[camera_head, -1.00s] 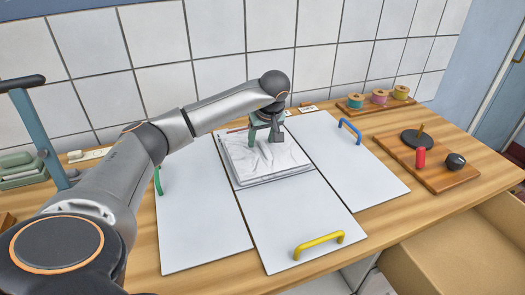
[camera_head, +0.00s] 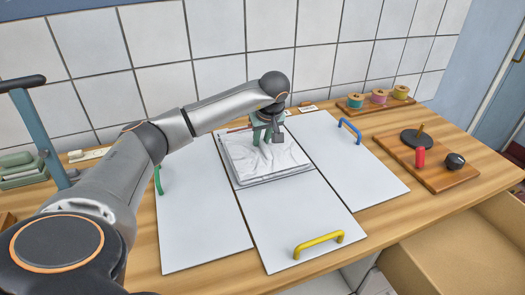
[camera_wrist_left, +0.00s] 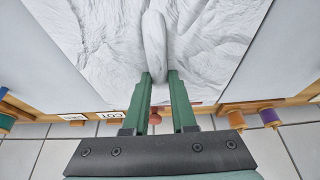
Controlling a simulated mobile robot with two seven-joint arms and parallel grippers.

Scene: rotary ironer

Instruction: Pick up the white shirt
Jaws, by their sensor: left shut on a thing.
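The white shirt (camera_head: 275,163) lies in a flat, creased heap on the middle white panel, near the wall. My left gripper (camera_head: 268,140) reaches down to the shirt's upper part. In the left wrist view, its two green fingers (camera_wrist_left: 160,77) are shut on a raised fold of the white shirt (camera_wrist_left: 155,45). The rest of the shirt still lies spread on the panel. My right gripper is in neither view.
White panels carry green (camera_head: 158,181), yellow (camera_head: 319,244) and blue (camera_head: 350,130) handles. Thread spools (camera_head: 379,97) stand at the back right. A wooden board (camera_head: 436,172) holds a red cylinder and a black knob. An open drawer (camera_head: 450,250) is at the lower right.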

